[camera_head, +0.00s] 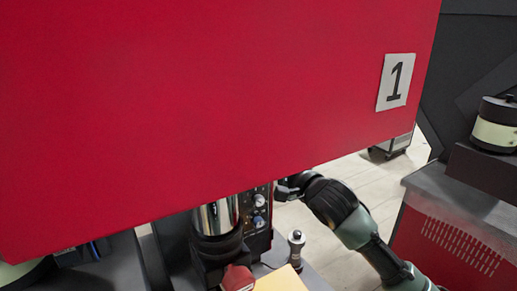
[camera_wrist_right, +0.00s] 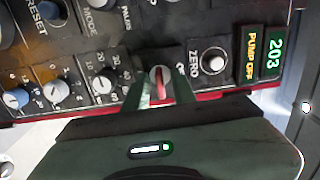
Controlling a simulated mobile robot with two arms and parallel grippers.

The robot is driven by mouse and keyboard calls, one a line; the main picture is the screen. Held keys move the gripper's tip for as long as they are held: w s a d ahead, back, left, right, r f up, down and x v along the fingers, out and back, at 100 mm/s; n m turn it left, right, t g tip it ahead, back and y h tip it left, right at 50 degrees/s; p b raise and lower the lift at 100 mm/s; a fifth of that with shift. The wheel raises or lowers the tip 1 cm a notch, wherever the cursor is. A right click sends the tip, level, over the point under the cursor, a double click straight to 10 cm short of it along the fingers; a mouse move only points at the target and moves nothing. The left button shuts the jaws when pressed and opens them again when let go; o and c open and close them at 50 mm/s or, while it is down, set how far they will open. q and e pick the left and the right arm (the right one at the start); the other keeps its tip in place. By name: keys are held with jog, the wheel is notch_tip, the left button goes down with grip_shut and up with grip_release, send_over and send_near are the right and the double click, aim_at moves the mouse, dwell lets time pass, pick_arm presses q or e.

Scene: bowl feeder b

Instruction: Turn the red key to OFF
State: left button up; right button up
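The red key (camera_wrist_right: 160,84) sits in a round silver switch on the dark control panel in the right wrist view. My right gripper (camera_wrist_right: 163,88) has its two green fingers on either side of the key, with small gaps visible between fingers and key. The lettering beside the switch is mostly hidden by a finger. In the head view my right gripper (camera_head: 285,189) is at the right side of the control panel (camera_head: 257,207); the key cannot be made out there. My left gripper is not in view.
A large red panel marked 1 (camera_head: 200,100) blocks most of the head view.

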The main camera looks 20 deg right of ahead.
grip_shut()
jog(key=n+p, duration=0.1)
jog(key=n, duration=0.1)
jog(key=shift+r+n, duration=0.15)
jog(key=shift+n, duration=0.25)
jog(key=shift+n+p, duration=0.4)
jog(key=shift+n, duration=0.7)
